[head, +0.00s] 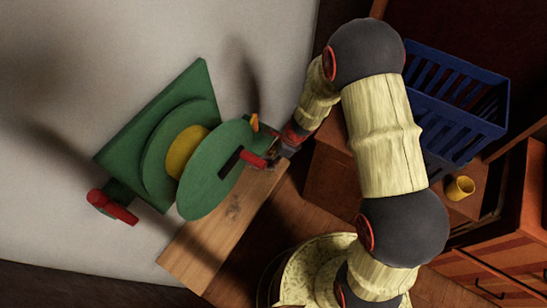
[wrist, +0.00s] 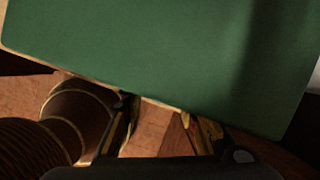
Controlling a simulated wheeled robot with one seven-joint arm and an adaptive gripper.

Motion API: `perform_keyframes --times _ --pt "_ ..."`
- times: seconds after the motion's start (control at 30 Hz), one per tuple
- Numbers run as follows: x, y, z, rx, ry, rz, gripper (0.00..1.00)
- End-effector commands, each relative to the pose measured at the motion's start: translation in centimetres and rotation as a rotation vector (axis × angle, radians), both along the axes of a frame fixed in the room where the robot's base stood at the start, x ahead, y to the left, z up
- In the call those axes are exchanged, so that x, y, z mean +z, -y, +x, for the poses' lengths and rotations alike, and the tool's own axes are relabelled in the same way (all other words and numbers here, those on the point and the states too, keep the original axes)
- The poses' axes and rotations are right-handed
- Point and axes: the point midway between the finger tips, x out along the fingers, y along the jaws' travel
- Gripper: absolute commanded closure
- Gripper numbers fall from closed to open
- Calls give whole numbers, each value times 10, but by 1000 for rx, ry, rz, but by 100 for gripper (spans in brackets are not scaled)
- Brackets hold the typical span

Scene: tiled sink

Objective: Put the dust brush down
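I cannot make out a dust brush for certain in either view. My gripper (head: 277,151) is beside the right edge of a large green piece with stacked discs and a yellow centre (head: 187,150). In the wrist view my gripper (wrist: 165,132) shows two dark fingers apart, with brown floor and wood visible between them and nothing clearly held. A broad green panel (wrist: 160,55) fills the upper part of that view, close to the fingers. A red part (head: 252,158) and a small orange part (head: 254,122) show near the gripper; whether they touch it is unclear.
A wooden plank (head: 212,238) lies below the green piece. A blue slatted basket (head: 455,95) and a yellow cup (head: 460,188) are at the right, near wooden drawers (head: 500,270). A brown ringed shape (wrist: 80,110) is at the wrist view's left. The pale wall (head: 70,60) is bare at upper left.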

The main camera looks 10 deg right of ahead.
Motion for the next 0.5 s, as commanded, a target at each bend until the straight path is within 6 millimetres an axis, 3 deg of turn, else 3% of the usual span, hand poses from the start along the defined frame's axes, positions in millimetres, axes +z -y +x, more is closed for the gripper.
perform_keyframes --times 0.5 --pt "94 31 -9 -2 3 0 70"
